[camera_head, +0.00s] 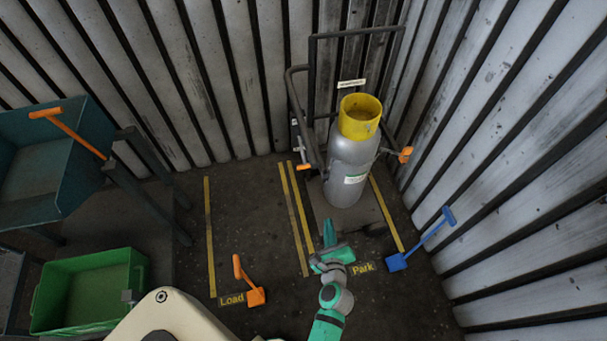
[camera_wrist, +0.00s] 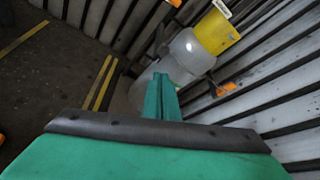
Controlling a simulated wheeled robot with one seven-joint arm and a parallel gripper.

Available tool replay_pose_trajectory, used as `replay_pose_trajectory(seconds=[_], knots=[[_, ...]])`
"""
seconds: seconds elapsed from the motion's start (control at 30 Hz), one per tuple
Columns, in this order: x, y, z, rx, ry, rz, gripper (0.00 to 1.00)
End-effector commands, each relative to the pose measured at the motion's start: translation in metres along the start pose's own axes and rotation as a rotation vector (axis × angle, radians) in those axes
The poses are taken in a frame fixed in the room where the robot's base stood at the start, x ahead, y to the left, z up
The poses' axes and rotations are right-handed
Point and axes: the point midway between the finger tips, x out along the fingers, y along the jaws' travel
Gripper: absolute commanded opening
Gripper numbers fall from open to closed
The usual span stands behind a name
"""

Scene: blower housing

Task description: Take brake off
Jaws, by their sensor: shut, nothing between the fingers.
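A grey gas cylinder (camera_head: 350,165) with a yellow collar (camera_head: 360,117) stands upright on a dark cart with a tall handle frame (camera_head: 312,75), in the bay marked Park. Orange parts show low on the cart's left (camera_head: 304,167) and right (camera_head: 405,154) sides; I cannot tell which belongs to a brake. My green gripper (camera_head: 329,236) is shut and empty, in front of the cart and apart from it. In the wrist view its closed fingers (camera_wrist: 161,97) point toward the cylinder (camera_wrist: 187,58), and an orange part (camera_wrist: 226,88) shows to the right.
A blue shovel (camera_head: 420,241) lies right of the cart near the corrugated wall (camera_head: 520,170). An orange shovel (camera_head: 249,282) lies by the Load label (camera_head: 231,299). A green bin (camera_head: 88,290) and a teal hopper (camera_head: 60,150) stand left. The Load bay floor is mostly clear.

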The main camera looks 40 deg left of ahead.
Motion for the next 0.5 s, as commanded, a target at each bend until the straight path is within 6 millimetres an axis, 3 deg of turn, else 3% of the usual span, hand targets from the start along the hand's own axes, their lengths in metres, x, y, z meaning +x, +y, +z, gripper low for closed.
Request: replay_pose_trajectory(seconds=[0.03,0.2,0.5], knots=[[0.020,0.000,0.015,0.094,-0.036,0.030,0.00],[0.059,0.006,0.052,0.360,-0.109,0.128,0.00],[0.083,0.010,0.072,0.489,-0.136,0.182,0.00]])
